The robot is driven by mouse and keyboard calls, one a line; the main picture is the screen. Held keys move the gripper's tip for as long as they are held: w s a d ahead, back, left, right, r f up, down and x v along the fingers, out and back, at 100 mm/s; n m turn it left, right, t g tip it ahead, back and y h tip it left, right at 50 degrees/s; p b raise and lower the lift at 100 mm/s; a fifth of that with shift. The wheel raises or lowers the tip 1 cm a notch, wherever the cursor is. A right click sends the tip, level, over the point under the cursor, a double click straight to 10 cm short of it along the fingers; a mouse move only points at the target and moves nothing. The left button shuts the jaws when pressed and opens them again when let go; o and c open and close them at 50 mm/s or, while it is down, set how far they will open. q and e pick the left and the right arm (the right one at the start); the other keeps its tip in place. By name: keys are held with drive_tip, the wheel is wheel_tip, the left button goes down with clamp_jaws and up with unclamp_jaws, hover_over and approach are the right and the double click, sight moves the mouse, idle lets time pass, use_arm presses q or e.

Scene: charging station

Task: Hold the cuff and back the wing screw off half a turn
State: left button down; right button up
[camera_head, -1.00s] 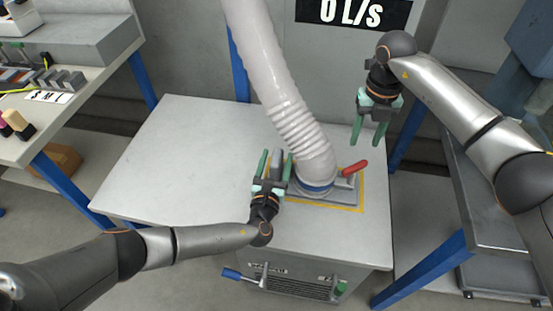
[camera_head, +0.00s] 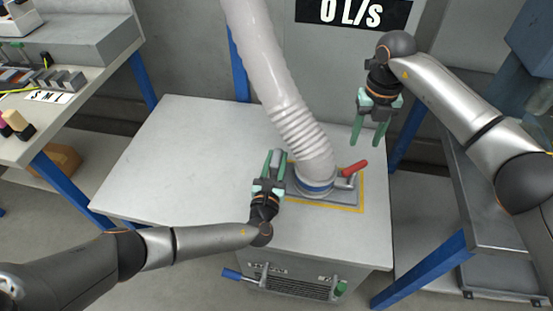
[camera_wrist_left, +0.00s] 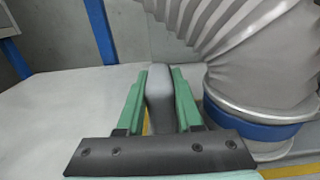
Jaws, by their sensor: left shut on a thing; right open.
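A ribbed pale hose (camera_head: 285,105) comes down to a round cuff with a blue band (camera_head: 314,188) on a grey base plate. The blue band also shows at the right of the left wrist view (camera_wrist_left: 255,129). A red-ended lever (camera_head: 355,167), perhaps the wing screw, sticks out at the cuff's right. My left gripper (camera_head: 274,156) is left of the cuff, its green fingers shut on an upright grey tab (camera_wrist_left: 159,98). Whether the tab joins the cuff is hidden. My right gripper (camera_head: 367,141) is open and empty, above and behind the red lever, well apart from it.
The white bench top (camera_head: 170,160) is clear to the left. A yellow outline (camera_head: 362,190) surrounds the base plate. A panel reading "0 L/s" (camera_head: 352,12) hangs behind. Below the front edge is a grilled unit with a blue-ended handle (camera_head: 232,274). A metal side table (camera_head: 490,200) stands at right.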

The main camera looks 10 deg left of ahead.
sight(349, 169)
drive_tip(key=shift+o, duration=0.2)
drive_tip(key=f+m, duration=0.3)
drive_tip(key=m, duration=0.1)
drive_tip(key=s+a+f+m, duration=0.1)
drive_tip(key=f+m, duration=0.5)
drive_tip(key=m, duration=0.1)
drive_tip(key=shift+s+a+f+m, duration=0.2)
drive_tip(key=shift+a+f+m, duration=0.05)
drive_tip(key=shift+a+m, duration=0.1)
idle(0.7)
clamp_jaws()
idle(0.3)
